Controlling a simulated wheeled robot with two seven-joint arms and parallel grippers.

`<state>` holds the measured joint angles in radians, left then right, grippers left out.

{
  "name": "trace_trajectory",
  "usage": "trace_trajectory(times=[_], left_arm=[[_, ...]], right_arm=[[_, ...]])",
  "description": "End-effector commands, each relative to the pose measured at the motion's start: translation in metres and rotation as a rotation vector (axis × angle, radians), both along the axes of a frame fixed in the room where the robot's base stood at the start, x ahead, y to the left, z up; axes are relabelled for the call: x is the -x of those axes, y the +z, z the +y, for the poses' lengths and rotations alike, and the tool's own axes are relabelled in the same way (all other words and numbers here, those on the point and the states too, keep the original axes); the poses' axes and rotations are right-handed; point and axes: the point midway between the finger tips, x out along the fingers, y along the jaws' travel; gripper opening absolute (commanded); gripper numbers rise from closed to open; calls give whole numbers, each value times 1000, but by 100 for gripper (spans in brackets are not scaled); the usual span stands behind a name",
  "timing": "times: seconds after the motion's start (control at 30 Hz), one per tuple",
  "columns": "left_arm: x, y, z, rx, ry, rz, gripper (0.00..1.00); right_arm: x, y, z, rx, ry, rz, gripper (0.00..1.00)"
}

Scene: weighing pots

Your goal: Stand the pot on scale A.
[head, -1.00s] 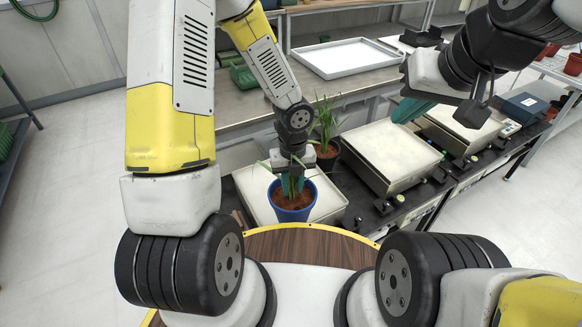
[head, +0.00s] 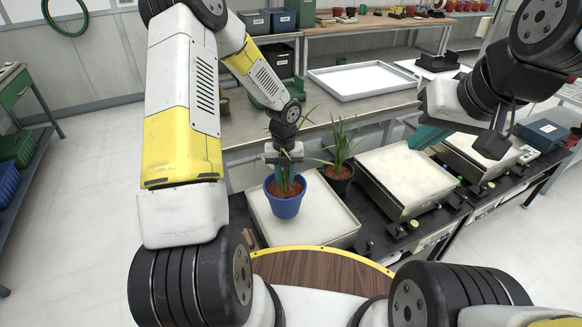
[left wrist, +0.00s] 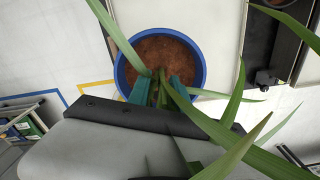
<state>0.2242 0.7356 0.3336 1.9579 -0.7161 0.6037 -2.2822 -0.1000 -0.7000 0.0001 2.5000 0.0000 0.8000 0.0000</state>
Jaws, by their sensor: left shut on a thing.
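A blue pot (head: 286,204) with brown soil and a long-leaved green plant is in front of me in the head view, over the leftmost scale (head: 327,226). It also shows from above in the left wrist view (left wrist: 201,62), upright. My left gripper (head: 286,178) is over the pot, its teal fingers shut at the plant's base just above the soil. Whether the pot's bottom touches the scale plate is unclear. My right gripper (head: 428,137) hangs at the right near another scale (head: 405,178); its finger opening is hidden. No scale letters are legible.
A second potted plant (head: 339,178) in a dark pot stands just behind and right of the leftmost scale. A third scale (head: 482,152) stands further right. A white tray (head: 364,82) lies on the bench behind. The middle scale's plate is bare.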

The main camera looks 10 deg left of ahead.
Motion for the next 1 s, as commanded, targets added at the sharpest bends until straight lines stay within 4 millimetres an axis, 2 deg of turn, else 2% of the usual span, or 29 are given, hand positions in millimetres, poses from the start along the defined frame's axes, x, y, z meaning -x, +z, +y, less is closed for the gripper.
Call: trace_trajectory(times=[0.2, 0.5, 0.87, 0.9, 0.97, 1.0], left_arm=[[-8, -3, 5, 0, 0, 0, 0], [-8, -35, 5, 0, 0, 0, 0], [-8, -38, 5, 0, 0, -1, 0], [-7, -38, 5, 0, 0, 0, 33], [-7, -38, 5, 0, 0, 0, 45], [-7, -38, 5, 0, 0, 0, 48]], right_arm=[[0, 0, 0, 0, 0, 0, 0], [0, 0, 0, 0, 0, 0, 0], [0, 0, 0, 0, 0, 0, 0], [0, 0, 0, 0, 0, 0, 0], [0, 0, 0, 0, 0, 0, 0], [0, 0, 0, 0, 0, 0, 0]])
